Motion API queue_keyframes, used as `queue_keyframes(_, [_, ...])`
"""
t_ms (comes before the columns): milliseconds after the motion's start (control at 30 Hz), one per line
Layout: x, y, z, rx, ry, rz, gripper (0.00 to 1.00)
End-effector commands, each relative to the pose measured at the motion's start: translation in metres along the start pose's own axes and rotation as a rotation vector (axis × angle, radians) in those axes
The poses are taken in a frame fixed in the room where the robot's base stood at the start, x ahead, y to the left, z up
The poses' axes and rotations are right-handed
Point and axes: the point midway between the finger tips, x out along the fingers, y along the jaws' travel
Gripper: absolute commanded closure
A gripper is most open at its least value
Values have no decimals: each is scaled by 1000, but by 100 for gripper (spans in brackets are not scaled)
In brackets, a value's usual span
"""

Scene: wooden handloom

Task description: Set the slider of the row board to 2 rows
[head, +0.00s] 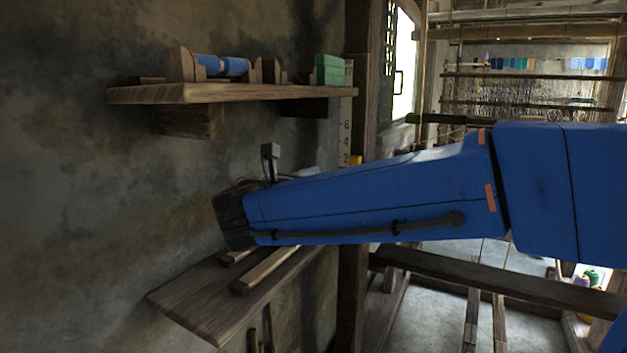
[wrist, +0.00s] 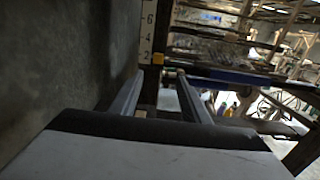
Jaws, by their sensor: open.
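The row board (head: 347,128) is a pale upright strip with the marks 6, 4 and 2, fixed by a dark post; it also shows in the wrist view (wrist: 148,28). Its yellow slider (head: 356,160) is level with the 2 mark, as it also appears in the wrist view (wrist: 158,58). My gripper (wrist: 160,76) is open, with its two grey fingers apart and nothing seen between them. The slider shows just beyond the fingertips, between them in the picture; I cannot tell the exact gap. In the head view my blue arm hides most of the gripper and the board below the slider.
The dark post (head: 352,265) and loom beams (head: 500,280) stand on the right.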

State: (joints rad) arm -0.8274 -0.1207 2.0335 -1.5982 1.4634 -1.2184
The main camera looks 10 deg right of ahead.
Motion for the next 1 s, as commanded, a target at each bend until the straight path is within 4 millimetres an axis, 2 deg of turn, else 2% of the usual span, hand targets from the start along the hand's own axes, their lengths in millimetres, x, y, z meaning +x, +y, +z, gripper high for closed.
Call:
queue_keyframes(67, [8,-15,-6,30,31,-22,58])
queue_keyframes(167, [22,-48,-24,115,111,-74,58])
queue_keyframes(300, [38,-116,-64,314,269,-196,58])
queue_keyframes(467, [36,-187,-113,579,431,-362,58])
queue_keyframes(600, [20,-238,-154,832,544,-523,58])
queue_keyframes(700, [3,-267,-181,1021,610,-646,58])
queue_keyframes(800, [-17,-291,-206,1217,662,-775,58])
queue_keyframes(1000, [-62,-318,-248,1628,726,-1043,58])
